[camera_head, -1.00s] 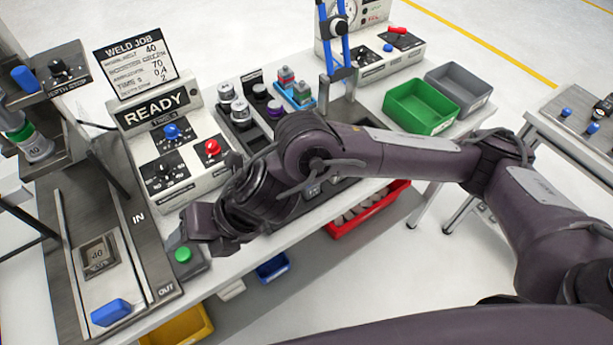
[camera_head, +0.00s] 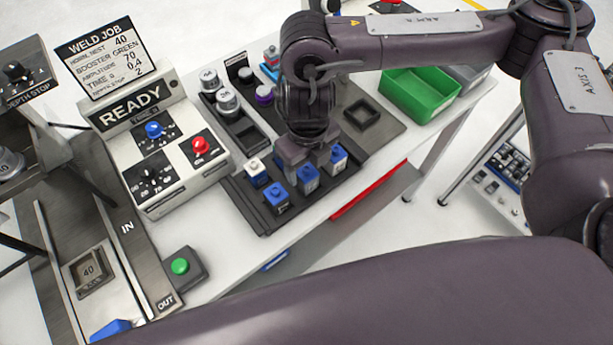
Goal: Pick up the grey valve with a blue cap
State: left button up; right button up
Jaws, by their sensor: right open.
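Several small block-shaped valves stand in a dark tray (camera_head: 265,222) at the front of the bench. One with a blue cap (camera_head: 276,196) stands at the front left of the group. Another blue-capped valve (camera_head: 308,180) is just below my right gripper, and a third (camera_head: 338,159) is to its right. Their bodies look blue to greyish; the exact shade is hard to tell. One has a white cap (camera_head: 256,173). My right gripper (camera_head: 307,160) points down, open, over the middle of the group, and hides part of it. My left gripper is out of view.
A control box (camera_head: 165,150) reading READY stands left of the tray. Silver-topped knobs (camera_head: 228,101) stand in a rack behind. A green bin (camera_head: 420,92) is at the right. A green button box (camera_head: 182,267) is at the front left.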

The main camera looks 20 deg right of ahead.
aim_at(307, 168)
jog(key=f+p, duration=0.1)
jog(key=f, duration=0.3)
jog(key=shift+w, duration=0.2)
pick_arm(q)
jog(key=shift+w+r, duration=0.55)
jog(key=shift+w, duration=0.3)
pick_arm(e)
jog(key=c, duration=1.1)
